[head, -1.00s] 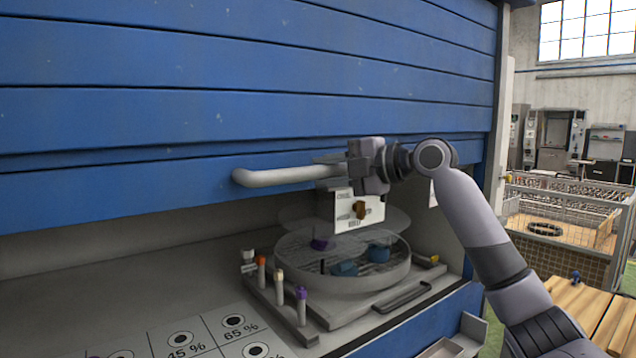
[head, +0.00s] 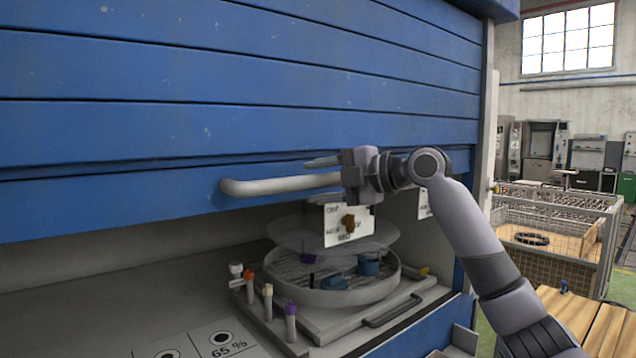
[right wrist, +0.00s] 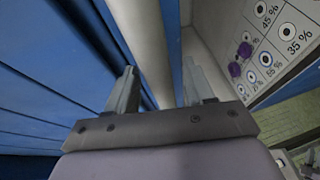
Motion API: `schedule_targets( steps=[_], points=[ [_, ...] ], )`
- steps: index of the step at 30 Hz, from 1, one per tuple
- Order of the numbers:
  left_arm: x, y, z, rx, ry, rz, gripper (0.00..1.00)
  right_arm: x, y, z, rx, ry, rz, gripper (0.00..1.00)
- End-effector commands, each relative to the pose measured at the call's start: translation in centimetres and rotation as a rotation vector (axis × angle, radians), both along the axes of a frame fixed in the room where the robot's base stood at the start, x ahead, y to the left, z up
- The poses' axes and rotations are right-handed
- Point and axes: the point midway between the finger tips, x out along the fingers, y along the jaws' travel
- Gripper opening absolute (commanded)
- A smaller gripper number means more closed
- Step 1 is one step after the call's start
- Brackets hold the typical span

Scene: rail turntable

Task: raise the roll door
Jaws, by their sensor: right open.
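The blue slatted roll door (head: 230,110) hangs partly open above a work bay, its lower edge over the bay's deck. A grey bar handle (head: 280,186) runs along its lowest slat. My right gripper (head: 322,162) is at the right end of this handle, with its fingers pointing left. In the right wrist view, the fingers of my right gripper (right wrist: 160,88) are apart, and the handle (right wrist: 148,45) runs between them. I cannot tell whether either finger touches it. My left gripper is not in view.
Below the handle are a round turntable (head: 335,296) with blue and purple pieces, a hanging white card (head: 349,224), and capped vials (head: 290,322) at its left. Right of the bay stand a wire-mesh crate (head: 555,258) and a wooden surface (head: 580,318).

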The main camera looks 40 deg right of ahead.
Motion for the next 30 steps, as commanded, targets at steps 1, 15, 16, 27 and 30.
schedule_targets(
  steps=[1,15,16,27,30],
  points=[
    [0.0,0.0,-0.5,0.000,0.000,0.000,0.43,-0.7,-0.4,0.0,-0.003,-0.002,-0.003,0.53],
    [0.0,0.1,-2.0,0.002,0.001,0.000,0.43,-5.7,-2.6,1.1,0.001,-0.002,0.000,0.53],
    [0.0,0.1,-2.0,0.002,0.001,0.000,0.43,-5.8,-2.6,1.2,0.001,-0.002,0.000,0.53],
    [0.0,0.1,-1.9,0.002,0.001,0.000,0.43,-5.7,-2.6,1.2,0.001,-0.002,0.000,0.53],
    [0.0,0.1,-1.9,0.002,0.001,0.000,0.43,-5.7,-2.6,1.2,0.001,-0.002,0.000,0.53]
  ],
)
